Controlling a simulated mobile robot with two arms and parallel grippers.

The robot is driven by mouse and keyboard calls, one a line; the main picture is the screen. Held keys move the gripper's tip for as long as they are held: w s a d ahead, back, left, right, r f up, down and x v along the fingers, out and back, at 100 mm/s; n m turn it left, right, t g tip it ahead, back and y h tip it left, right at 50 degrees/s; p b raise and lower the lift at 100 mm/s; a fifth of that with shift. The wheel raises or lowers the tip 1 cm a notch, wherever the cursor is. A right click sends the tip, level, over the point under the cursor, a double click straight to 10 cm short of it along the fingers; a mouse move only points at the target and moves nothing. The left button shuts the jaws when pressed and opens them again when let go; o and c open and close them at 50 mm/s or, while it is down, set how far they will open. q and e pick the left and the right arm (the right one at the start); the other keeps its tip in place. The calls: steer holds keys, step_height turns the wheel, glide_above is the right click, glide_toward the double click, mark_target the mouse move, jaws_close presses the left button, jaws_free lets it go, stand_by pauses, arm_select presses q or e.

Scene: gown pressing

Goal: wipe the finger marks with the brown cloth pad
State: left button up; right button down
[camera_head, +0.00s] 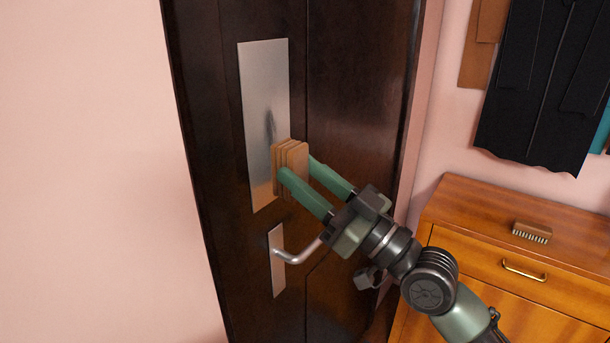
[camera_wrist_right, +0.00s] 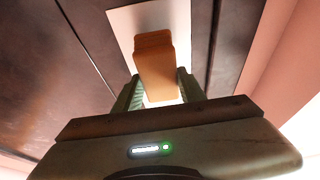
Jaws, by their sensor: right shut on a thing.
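The brown cloth pad (camera_head: 290,168) is held between the green fingers of my right gripper (camera_head: 298,172). It is at the lower right part of the silver metal plate (camera_head: 262,90) on the dark door; whether it touches the plate I cannot tell. A dark smudge (camera_head: 269,127) shows on the plate, just above and left of the pad. In the right wrist view the pad (camera_wrist_right: 155,65) sits between the fingertips (camera_wrist_right: 158,88), in front of the pale plate (camera_wrist_right: 124,24). The pad hides part of the plate. My left gripper is not in view.
A door lever handle (camera_head: 297,255) sticks out just below my right gripper. To the right, a wooden cabinet (camera_head: 480,215) holds a small brush (camera_head: 532,232). Dark garments (camera_head: 540,85) hang above it. A bare pink wall (camera_head: 85,170) is at the left.

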steer(key=shift+a, duration=0.1)
stand_by(0.6)
steer(key=shift+w+a, duration=0.5)
steer(key=shift+a, duration=0.1)
steer(key=shift+r, duration=0.15)
stand_by(0.7)
steer(key=shift+r+p, duration=3.15)
steer(key=shift+r, duration=0.45)
step_height(320, 180, up, 4)
steer(key=p, duration=0.3)
steer(key=shift+r+p, duration=0.2)
steer(key=shift+p, duration=0.15)
steer(key=shift+f, duration=0.1)
steer(key=shift+f, duration=0.1)
steer(key=shift+f+b, duration=2)
steer(key=shift+f, duration=0.25)
